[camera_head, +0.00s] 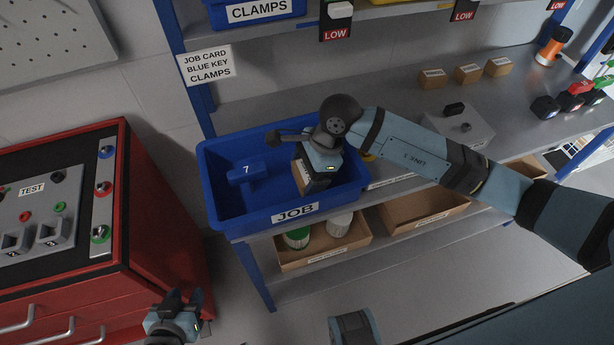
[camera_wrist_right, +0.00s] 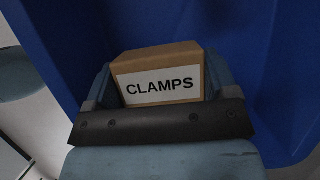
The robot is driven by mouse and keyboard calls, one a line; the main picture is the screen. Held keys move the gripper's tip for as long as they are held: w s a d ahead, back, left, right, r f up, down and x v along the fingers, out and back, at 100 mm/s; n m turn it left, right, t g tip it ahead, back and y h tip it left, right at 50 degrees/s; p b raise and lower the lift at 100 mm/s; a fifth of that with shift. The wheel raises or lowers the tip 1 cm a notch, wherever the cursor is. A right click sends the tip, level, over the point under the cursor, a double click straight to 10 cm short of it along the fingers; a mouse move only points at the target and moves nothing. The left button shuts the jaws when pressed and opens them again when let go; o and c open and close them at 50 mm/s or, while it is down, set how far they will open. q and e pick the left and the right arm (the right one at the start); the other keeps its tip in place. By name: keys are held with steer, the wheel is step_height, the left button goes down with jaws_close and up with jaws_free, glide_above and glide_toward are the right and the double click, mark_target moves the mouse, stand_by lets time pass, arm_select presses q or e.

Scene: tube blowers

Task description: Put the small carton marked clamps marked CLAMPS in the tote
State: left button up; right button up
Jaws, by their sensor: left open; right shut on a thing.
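The small brown carton has a white CLAMPS label facing the right wrist view (camera_wrist_right: 160,88). In the head view the carton (camera_head: 302,178) shows partly below my right gripper (camera_head: 312,178). That gripper is shut on it and holds it within the right part of the blue tote (camera_head: 222,216), which is marked JOB. Blue tote walls surround the carton in the wrist view. I cannot tell whether the carton touches the tote floor. My left gripper (camera_head: 182,299) is open and empty, low at the bottom left, apart from the tote.
A blue piece marked 7 (camera_head: 246,172) lies in the tote, left of the carton. A red cabinet (camera_head: 150,220) with a test panel stands at left. A blue CLAMPS bin (camera_head: 258,14) is on the shelf above. Several small cartons (camera_head: 467,74) stand on the shelf at right.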

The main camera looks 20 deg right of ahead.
steer(key=shift+f, duration=1)
steer(key=o, duration=0.5)
steer(key=shift+f, duration=0.2)
steer(key=o, duration=0.3)
steer(key=shift+r, duration=0.1)
steer(key=shift+o, duration=0.2)
steer(key=shift+r, duration=0.1)
steer(key=shift+r, duration=0.2)
steer(key=v, duration=1.1)
steer(key=shift+d+r, duration=0.15)
steer(key=shift+r, duration=0.2)
